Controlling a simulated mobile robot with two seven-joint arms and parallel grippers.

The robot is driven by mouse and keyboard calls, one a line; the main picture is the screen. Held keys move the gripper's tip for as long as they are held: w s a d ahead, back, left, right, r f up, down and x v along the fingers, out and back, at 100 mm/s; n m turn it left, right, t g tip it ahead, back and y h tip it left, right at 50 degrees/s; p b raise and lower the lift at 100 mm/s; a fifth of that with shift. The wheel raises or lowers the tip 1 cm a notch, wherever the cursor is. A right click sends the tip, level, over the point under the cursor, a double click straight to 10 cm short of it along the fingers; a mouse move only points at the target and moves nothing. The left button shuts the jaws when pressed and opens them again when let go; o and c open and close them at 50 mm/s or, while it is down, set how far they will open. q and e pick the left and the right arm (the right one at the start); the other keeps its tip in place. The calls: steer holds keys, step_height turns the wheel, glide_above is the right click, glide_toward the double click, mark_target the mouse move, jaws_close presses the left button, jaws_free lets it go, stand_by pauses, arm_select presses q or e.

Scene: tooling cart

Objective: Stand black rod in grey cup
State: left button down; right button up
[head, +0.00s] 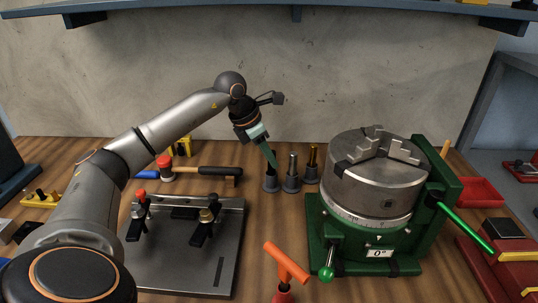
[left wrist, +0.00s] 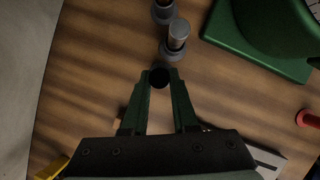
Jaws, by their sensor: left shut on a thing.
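My left gripper (head: 271,160) reaches down over the leftmost grey cup (head: 271,184) in a short row. In the left wrist view its green fingers (left wrist: 160,80) are shut on the black rod (left wrist: 160,77), which shows end-on as a dark disc. In the head view the fingers hide most of the rod, and its lower part is at the cup's mouth. I cannot tell how deep it sits. My right gripper is not in view.
Beside it stand a cup with a silver rod (head: 292,168) and one with a brass rod (head: 312,160). A green rotary table with a chuck (head: 375,180) is to the right. A hammer (head: 215,171) and a clamp plate (head: 185,265) lie left.

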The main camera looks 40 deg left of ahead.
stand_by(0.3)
arm_select(q)
steer(key=shift+c, duration=1)
jaws_free()
steer(key=shift+r, duration=0.1)
steer(key=shift+r+p, duration=2.95)
